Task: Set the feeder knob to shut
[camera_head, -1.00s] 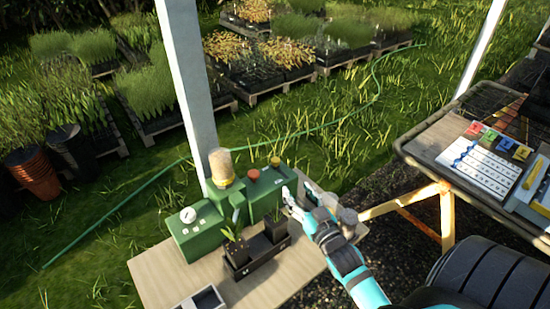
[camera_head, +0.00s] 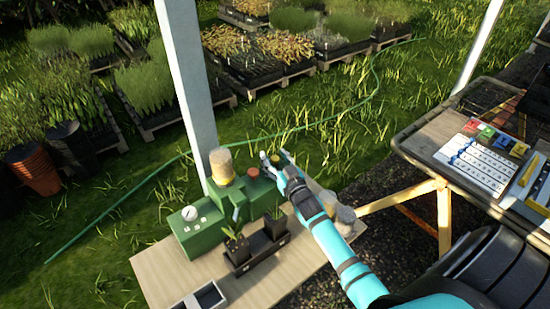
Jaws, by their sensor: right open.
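A green feeder machine (camera_head: 202,236) stands on the wooden table, with a jar of yellowish grain (camera_head: 221,166) on top. A round white dial (camera_head: 190,213) is on its left block. An orange-red knob (camera_head: 253,172) is on top of its right block. A yellow knob beside it is largely hidden by my right gripper (camera_head: 273,158). The right gripper is open, with its fingers over the right end of the machine, close to the yellow knob; I cannot tell whether they touch it. Which way any knob is set is too small to read. My left gripper is not in view.
A black tray (camera_head: 256,262) with two potted seedlings stands in front of the machine. A grey box (camera_head: 200,299) is at the table's front. Jars (camera_head: 345,217) stand right of my arm. A white post (camera_head: 187,85) rises behind the table.

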